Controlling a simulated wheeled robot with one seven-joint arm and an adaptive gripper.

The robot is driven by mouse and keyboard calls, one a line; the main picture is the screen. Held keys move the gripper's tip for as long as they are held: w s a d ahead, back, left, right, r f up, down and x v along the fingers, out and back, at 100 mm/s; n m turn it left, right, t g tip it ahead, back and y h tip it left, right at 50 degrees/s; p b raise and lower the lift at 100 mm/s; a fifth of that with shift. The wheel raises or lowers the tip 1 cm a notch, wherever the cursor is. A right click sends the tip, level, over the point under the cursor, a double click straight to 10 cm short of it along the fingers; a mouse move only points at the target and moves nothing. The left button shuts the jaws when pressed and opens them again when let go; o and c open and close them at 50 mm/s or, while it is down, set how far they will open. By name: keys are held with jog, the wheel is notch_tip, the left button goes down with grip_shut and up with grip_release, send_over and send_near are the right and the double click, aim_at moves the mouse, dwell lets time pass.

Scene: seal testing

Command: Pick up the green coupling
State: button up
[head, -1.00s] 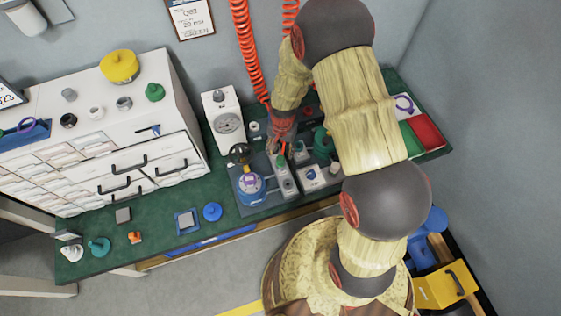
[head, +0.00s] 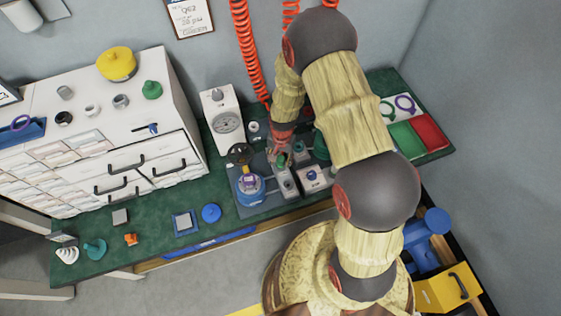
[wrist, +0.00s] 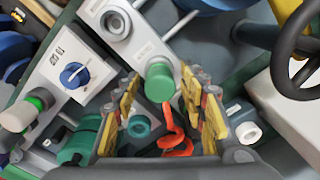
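A green cylindrical piece that looks like the green coupling (wrist: 160,82) stands on top of a grey fixture block in the wrist view. It is a small green spot in the head view (head: 281,161). My gripper (wrist: 168,88) is open, with its yellow-padded fingers to the left and right of the line to this piece. I cannot tell whether the piece is between the fingertips or still beyond them; no finger visibly touches it. In the head view my gripper (head: 281,146) is just above the fixtures, partly hidden by my arm.
An orange curled piece (wrist: 174,140) shows between the fingers. A larger teal part (wrist: 80,143) lies to the left, near a box with a blue knob (wrist: 74,74). A black handwheel (wrist: 298,55) rises at the right. A white gauge unit (head: 222,118) stands behind the fixtures.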

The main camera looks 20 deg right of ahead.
jog(key=c, duration=1)
grip_shut()
jog(key=shift+r, duration=0.1)
